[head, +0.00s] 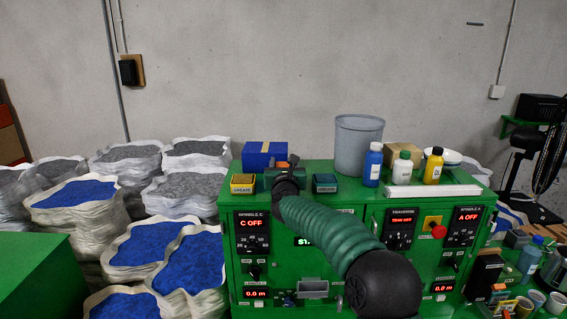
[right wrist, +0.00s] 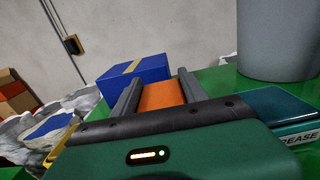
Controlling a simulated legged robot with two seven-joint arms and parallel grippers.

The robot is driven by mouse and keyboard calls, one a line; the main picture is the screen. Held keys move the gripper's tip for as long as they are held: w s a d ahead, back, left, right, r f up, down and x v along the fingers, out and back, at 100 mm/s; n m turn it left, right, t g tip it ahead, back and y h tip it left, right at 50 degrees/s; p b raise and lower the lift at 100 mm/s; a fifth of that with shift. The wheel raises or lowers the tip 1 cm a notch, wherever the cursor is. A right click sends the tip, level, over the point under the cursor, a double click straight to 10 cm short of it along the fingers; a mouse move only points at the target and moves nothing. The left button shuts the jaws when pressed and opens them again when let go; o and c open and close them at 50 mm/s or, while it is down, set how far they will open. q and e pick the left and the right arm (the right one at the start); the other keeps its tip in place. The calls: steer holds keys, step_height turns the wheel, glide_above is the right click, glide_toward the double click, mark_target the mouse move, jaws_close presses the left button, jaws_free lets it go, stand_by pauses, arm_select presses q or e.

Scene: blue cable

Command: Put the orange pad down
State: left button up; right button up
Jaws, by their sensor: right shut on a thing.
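The orange pad (right wrist: 160,95) is between the two dark fingers of my right gripper (right wrist: 157,88) in the right wrist view. The fingers are shut on its sides. In the head view my right gripper (head: 287,163) is over the back left part of the green machine top, and only a small bit of the orange pad (head: 281,165) shows. Whether the pad touches the green top is hidden. My left gripper is not in view.
A blue box (head: 265,150) with tan tape stands just behind the gripper. A yellow grease tub (head: 243,184) is on its left, a teal one (head: 325,183) on its right. A grey bucket (head: 358,145) and several bottles (head: 402,168) stand further right.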

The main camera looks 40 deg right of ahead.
steer(key=shift+s+d+f, duration=0.1)
steer(key=shift+s+f, duration=0.1)
steer(key=shift+f, duration=0.7)
steer(key=shift+a+f, duration=0.1)
steer(key=shift+a, duration=0.2)
steer(key=o, duration=1.5)
steer(key=shift+w+a, duration=0.1)
steer(key=shift+c, duration=0.2)
